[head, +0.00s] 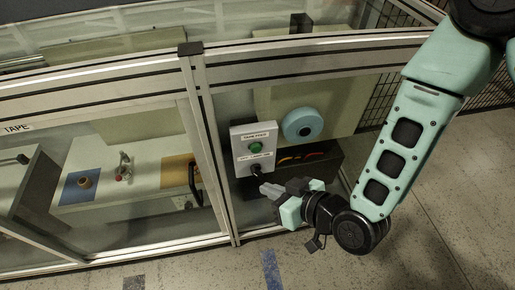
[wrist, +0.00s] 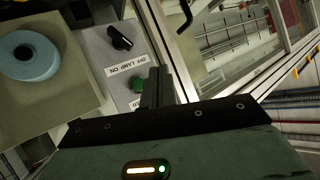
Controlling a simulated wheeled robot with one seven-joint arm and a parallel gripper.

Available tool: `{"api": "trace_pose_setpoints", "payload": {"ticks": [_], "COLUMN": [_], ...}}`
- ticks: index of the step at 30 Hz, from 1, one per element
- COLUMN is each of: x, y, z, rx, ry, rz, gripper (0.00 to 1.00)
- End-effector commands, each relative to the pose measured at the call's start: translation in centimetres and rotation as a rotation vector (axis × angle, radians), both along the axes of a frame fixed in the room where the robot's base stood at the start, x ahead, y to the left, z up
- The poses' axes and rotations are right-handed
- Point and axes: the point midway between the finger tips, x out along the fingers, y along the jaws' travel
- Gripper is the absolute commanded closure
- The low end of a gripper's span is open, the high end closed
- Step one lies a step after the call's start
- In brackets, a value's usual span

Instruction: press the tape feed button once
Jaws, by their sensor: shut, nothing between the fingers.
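The tape feed button (head: 254,147) is a round green button near the top of a light grey control box (head: 240,150), under a "TAPE FEED" label. Below it on the same box is a black knob (head: 256,169) with a white label strip. My gripper (head: 266,188) is shut and empty, its fingertips just below the box in the head view. In the wrist view the green button (wrist: 138,84) shows just left of my gripper's fingers (wrist: 156,80), with the black knob (wrist: 120,38) above it. The gap between fingertips and button cannot be told; no contact is visible.
A blue tape roll (head: 302,125) is mounted on a beige panel right of the box. An aluminium frame post (head: 200,130) stands left of the box. A black door handle (head: 194,184) projects farther left. Open floor (head: 420,200) lies to the right.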

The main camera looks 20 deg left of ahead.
Motion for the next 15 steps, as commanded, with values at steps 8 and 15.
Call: {"api": "trace_pose_setpoints", "payload": {"ticks": [8, 15], "x": [3.2, 5.7], "y": [1.8, 3.3], "z": [0.2, -0.1], "rx": [0.002, 0.001], "ry": [-0.002, -0.002], "rz": [-0.002, -0.001], "gripper": [1.0, 1.0]}}
